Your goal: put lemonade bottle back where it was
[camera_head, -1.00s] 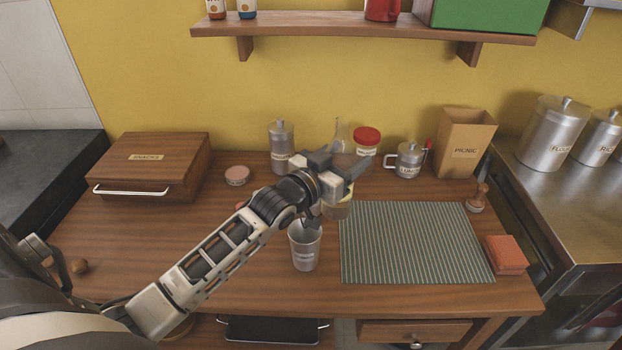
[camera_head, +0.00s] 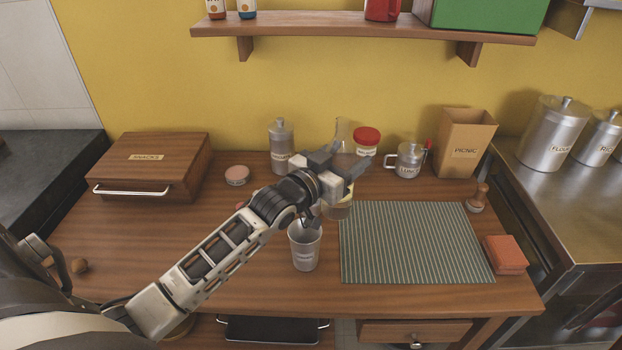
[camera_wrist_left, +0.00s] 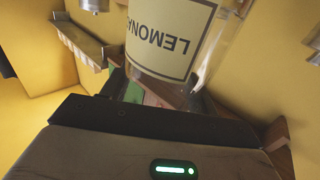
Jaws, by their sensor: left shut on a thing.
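The lemonade bottle (camera_head: 344,132) is clear glass and stands about upright in my left gripper (camera_head: 343,170). Its neck shows above the gripper and its lower part below, near the upper left corner of the striped mat. The gripper hides its middle. In the left wrist view the bottle (camera_wrist_left: 168,38) fills the top middle, with its cream LEMONADE label upside down and partly cut off. My left gripper is shut on it. I cannot tell whether its base touches the table. My right gripper is not in view.
A metal cup (camera_head: 304,248) stands just below the gripper. The striped mat (camera_head: 415,240) is bare. A SNACKS box (camera_head: 150,165) stands left.

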